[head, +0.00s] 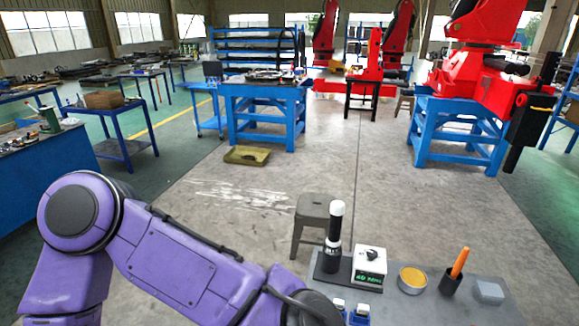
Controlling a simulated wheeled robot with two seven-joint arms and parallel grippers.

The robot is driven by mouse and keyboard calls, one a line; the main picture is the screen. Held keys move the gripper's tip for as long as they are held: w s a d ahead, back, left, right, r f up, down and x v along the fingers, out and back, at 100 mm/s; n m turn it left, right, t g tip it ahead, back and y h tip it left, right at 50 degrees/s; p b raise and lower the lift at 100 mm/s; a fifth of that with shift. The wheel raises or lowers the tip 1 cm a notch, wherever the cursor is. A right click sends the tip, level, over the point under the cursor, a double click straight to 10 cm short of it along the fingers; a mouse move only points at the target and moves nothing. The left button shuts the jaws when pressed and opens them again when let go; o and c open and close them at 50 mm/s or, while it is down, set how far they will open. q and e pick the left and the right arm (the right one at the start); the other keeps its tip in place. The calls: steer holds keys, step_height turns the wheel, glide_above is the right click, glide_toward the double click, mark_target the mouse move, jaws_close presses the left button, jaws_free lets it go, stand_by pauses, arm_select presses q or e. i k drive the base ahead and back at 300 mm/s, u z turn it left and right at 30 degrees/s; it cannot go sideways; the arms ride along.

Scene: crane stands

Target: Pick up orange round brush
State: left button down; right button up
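An orange handle (460,262), which looks like the orange round brush, stands tilted to the right in a black cup (450,284) on the grey table at the lower right in the head view. Its lower end is hidden inside the cup. My purple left arm reaches in from the left along the bottom, and its dark wrist end stops at the bottom edge, left of the cup and well apart from it. My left gripper is not visible. My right arm and gripper are not in view.
On the grey table (415,308) stand a black cylinder with a white top (334,232), a white box with a black knob (369,266), a round yellow-topped tin (412,279) and a grey block (489,291). Small blue-and-white objects (359,315) sit near my wrist. A stool (313,213) stands behind.

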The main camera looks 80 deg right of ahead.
mark_target(460, 262)
steer(key=z, duration=0.95)
steer(key=k, duration=0.15)
steer(key=z, duration=2.4)
